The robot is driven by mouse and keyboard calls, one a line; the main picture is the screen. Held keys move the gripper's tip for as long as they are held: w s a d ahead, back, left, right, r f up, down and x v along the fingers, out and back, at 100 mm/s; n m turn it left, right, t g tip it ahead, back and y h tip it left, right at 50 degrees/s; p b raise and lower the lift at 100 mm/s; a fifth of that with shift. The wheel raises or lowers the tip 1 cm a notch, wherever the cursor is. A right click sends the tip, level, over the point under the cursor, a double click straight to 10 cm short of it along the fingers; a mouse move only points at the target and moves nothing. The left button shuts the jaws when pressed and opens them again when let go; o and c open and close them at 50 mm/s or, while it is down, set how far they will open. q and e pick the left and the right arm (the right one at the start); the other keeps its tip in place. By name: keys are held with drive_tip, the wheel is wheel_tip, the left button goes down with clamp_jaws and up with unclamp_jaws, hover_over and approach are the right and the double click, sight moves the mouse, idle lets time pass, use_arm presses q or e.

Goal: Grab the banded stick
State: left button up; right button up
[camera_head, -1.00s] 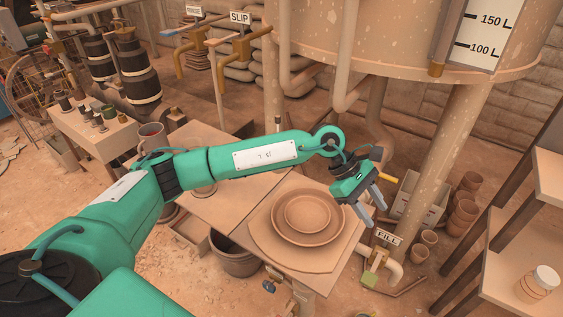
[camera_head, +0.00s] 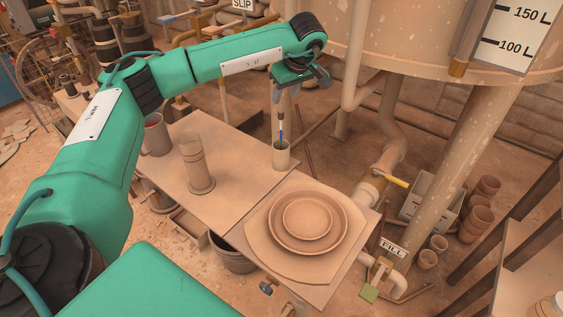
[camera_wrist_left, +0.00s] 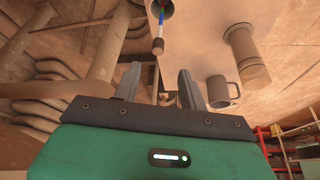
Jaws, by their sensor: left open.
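The banded stick (camera_head: 281,132) stands upright in a small cup (camera_head: 282,157) near the table's back edge. It has a dark upper end and a blue band lower down. In the left wrist view the stick (camera_wrist_left: 160,26) shows coloured bands and a brown end, and the cup (camera_wrist_left: 168,8) is cut by the top edge. My left gripper (camera_head: 301,90) is above the stick in the head view, open and empty. In the wrist view its fingers (camera_wrist_left: 158,75) point toward the stick, whose brown end lies just beyond and between the tips, apart from them. The stick's lower part is hidden inside the cup.
A tall ridged clay cylinder (camera_head: 193,160) and a mug (camera_head: 156,137) stand left of the cup. Stacked round clay dishes (camera_head: 307,218) lie on a board to the right. A pipe with a yellow handle (camera_head: 397,181) and a large tank (camera_head: 415,45) are behind.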

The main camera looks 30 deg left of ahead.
sight(281, 111)
use_arm(q)
drive_tip(key=x, duration=0.3)
drive_tip(key=shift+f, duration=0.25)
drive_tip(key=b+x, duration=0.1)
drive_tip(key=x, duration=0.4)
drive_tip(key=shift+w+d, duration=0.15)
drive_tip(key=shift+f, duration=0.2)
use_arm(e)
drive_tip(key=a, duration=0.1)
drive_tip(key=t, duration=0.1)
drive_tip(key=a+t+y, duration=0.1)
drive_tip(key=shift+w+a+r, duration=0.25)
drive_tip(key=shift+a, duration=0.1)
use_arm(q)
drive_tip(key=shift+c, duration=0.4)
clamp_jaws()
